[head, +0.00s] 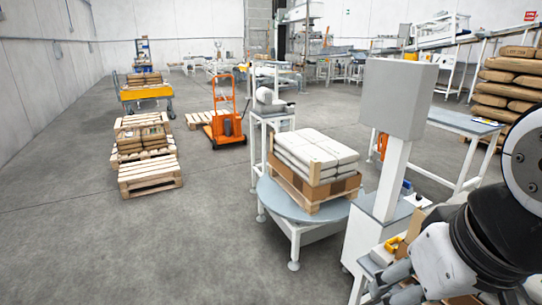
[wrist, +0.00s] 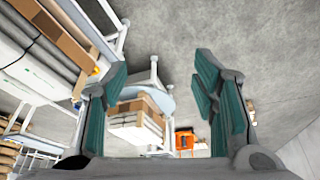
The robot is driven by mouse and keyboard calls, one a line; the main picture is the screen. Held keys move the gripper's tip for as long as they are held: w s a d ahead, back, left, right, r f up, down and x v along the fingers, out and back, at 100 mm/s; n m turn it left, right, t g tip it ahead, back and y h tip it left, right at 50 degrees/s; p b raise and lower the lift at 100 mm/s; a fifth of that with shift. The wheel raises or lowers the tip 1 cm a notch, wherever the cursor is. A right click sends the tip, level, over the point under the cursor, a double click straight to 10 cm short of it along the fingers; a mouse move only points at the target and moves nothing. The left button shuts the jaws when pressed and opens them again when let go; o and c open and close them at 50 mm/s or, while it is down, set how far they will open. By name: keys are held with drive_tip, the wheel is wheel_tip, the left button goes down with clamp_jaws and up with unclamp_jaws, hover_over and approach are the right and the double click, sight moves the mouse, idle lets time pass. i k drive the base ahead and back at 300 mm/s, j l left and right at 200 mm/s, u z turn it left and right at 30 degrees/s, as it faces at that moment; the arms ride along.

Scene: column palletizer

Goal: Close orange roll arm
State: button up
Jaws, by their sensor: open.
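No part that I can surely name the orange roll arm shows. A small orange part (head: 383,145) shows behind the grey box on the white column (head: 393,175) in the head view; its shape is too small to tell. My gripper (head: 388,284) is at the lower right of the head view, in front of and below that part, beside the column's base. In the wrist view my gripper (wrist: 160,72) has its two green-padded fingers wide apart, with nothing between the tips. The round turntable (head: 270,192) bears a pallet load of white sacks (head: 313,150), also in the wrist view (wrist: 135,122).
A white stand with a pale roll (head: 265,95) stands behind the turntable. An orange pallet stacker (head: 224,120) and wooden pallets (head: 150,175) stand further left. A blue-grey table (head: 465,123) and stacked brown sacks (head: 507,85) are at right. The left foreground floor is clear.

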sight(384, 139)
drive_tip(key=i+j+z, duration=0.7)
drive_tip(key=i+j+u, duration=0.1)
drive_tip(key=i+j, duration=0.15)
drive_tip(key=j, duration=0.15)
drive_tip(key=i+j, duration=0.25)
drive_tip(key=j+u, duration=0.05)
drive_tip(key=j, duration=0.05)
